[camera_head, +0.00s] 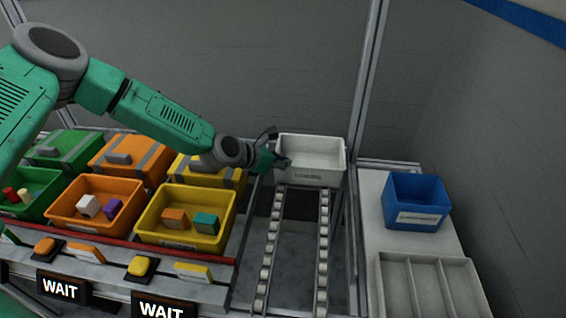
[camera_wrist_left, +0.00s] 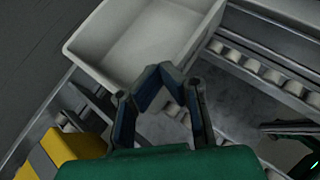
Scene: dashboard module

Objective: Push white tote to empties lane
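The white tote (camera_head: 318,179) is upright and looks empty, at the far end of a roller lane (camera_head: 267,262), with a label on its front wall. It also shows at the top of the left wrist view (camera_wrist_left: 98,68). My left gripper (camera_head: 281,161) is at the tote's left front side, close to its wall; I cannot tell whether it touches. In the left wrist view the gripper's fingertips (camera_wrist_left: 161,70) meet just in front of the tote wall, with nothing seen between them.
Yellow (camera_head: 185,239), orange (camera_head: 93,224) and green bins with small blocks stand at left, lidded boxes behind. A blue bin (camera_head: 417,213) and a grey divided tray (camera_head: 424,257) are on the right-hand table. A metal post (camera_head: 357,120) rises right of the tote. The near rollers are clear.

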